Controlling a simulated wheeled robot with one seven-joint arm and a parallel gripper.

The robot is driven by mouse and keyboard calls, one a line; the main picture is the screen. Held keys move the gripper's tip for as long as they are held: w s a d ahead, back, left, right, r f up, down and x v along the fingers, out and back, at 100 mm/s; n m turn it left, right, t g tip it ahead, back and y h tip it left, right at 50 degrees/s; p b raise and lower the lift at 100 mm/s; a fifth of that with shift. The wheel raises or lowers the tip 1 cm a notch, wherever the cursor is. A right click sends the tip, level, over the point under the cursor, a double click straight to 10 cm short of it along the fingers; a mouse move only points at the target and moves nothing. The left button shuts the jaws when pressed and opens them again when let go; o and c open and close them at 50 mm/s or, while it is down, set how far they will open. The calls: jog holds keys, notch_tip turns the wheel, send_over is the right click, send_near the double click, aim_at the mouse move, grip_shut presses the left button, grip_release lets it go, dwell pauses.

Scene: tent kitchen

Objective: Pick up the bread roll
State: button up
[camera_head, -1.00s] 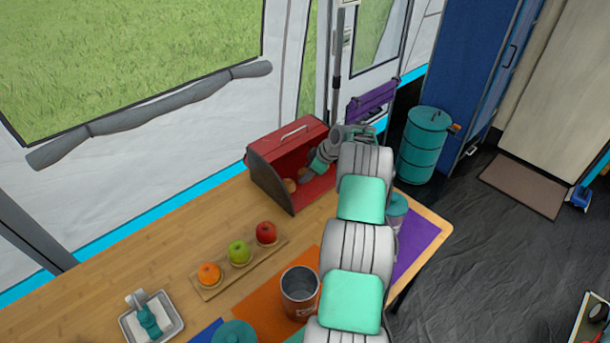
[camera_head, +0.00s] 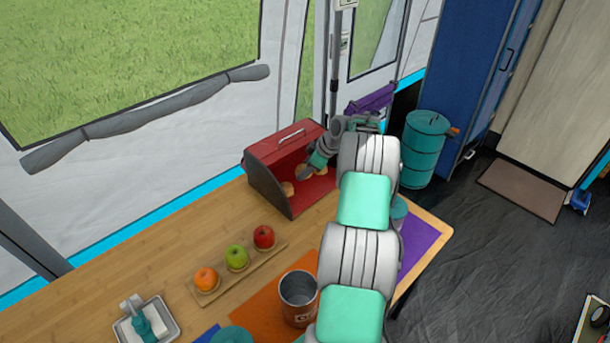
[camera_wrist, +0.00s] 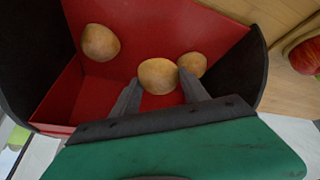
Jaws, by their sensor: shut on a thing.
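Several round, light brown bread rolls are inside the open red bread box (camera_head: 268,187). In the wrist view one roll (camera_wrist: 158,74) sits between the two fingers of my gripper (camera_wrist: 158,80), which is shut on it. A second roll (camera_wrist: 99,42) lies to the left against the red wall. A third roll (camera_wrist: 193,63) is close behind the right finger and partly hidden. In the head view my gripper (camera_head: 304,174) reaches into the box's open front. Whether the held roll is clear of the box floor cannot be told.
The box's dark side walls stand close on both sides of my gripper. A wooden tray (camera_head: 216,289) with an orange, a green apple and a red apple lies nearer on the table. A metal cup (camera_head: 298,300) stands beside my arm.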

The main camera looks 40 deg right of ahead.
jog(key=s+a+r+b, duration=0.2)
jog(key=s+a+r, duration=0.4)
jog(key=s, duration=0.4)
jog(key=shift+s+r, duration=0.25)
jog(key=shift+r, duration=0.6)
jog(key=shift+a, duration=0.1)
